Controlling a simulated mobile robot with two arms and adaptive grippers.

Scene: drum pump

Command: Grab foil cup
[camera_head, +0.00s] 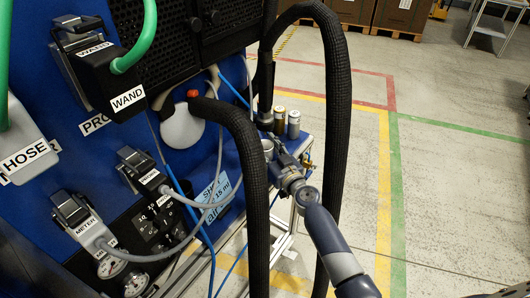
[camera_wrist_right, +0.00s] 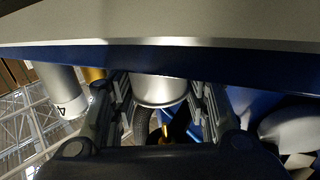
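My right gripper (camera_head: 276,160) is at the small shelf beside the blue machine in the head view. In the right wrist view its two fingers (camera_wrist_right: 160,105) stand on either side of a silvery foil cup (camera_wrist_right: 160,90). The cup's upper part is hidden behind a grey and blue edge. I cannot tell whether the finger pads touch it. In the head view a pale cup rim (camera_head: 267,145) shows beside the gripper, partly covered by a black hose. My left gripper is not in view.
A brass-coloured can (camera_head: 279,121) and a silvery can (camera_head: 293,125) stand just behind the gripper. The blue machine (camera_head: 115,185) with labelled plugs fills the left.

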